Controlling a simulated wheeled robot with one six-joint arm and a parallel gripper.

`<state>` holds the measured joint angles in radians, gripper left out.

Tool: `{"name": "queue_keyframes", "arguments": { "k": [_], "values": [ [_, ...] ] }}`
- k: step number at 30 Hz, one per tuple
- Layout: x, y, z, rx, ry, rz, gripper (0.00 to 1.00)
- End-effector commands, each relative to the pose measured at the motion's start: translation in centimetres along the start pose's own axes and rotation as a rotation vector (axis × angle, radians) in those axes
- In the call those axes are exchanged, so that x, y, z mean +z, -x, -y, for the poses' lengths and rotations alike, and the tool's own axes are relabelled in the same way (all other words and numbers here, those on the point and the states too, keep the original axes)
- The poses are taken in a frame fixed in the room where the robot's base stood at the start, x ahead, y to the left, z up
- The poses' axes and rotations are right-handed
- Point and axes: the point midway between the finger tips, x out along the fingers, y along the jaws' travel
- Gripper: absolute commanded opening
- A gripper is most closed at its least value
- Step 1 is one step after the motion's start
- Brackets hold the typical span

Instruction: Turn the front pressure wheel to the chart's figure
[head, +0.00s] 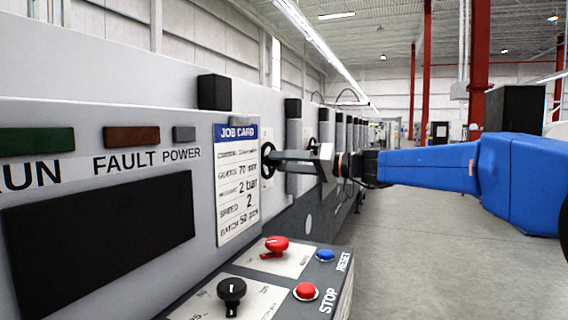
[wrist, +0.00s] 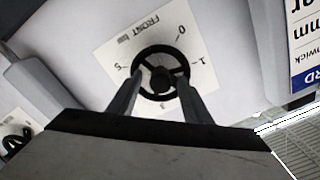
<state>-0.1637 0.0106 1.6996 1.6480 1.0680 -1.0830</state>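The front pressure wheel (wrist: 161,73) is a black spoked handwheel on a white dial plate (wrist: 118,50) marked FRONT, with figures around it, among them 0, 1 and 3. In the head view the wheel (head: 267,160) shows edge-on beside the job card. My gripper (wrist: 160,78) faces it, one finger at each side of the rim, apart from each other with the wheel between. I cannot tell whether they press on it. No clear pointer setting is readable. The job card (head: 236,185) has a line reading 2 bar; its label is blurred.
A second similar wheel (head: 311,143) sits farther along the machine. A grey post (head: 293,150) stands just beyond the front wheel. Below is a panel with a red knob (head: 275,246), a black knob (head: 231,291), RESET and STOP buttons. The floor at right is clear.

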Motion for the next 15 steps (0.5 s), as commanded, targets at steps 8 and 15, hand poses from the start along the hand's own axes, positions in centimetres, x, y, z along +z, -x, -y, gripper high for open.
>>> {"name": "queue_keyframes", "arguments": {
  "k": [8,15],
  "values": [
    [-0.1,0.7,0.0,0.0,0.0,-0.002,0.45],
    [-0.2,4.5,0.0,0.003,0.002,-0.004,0.45]
  ]
}}
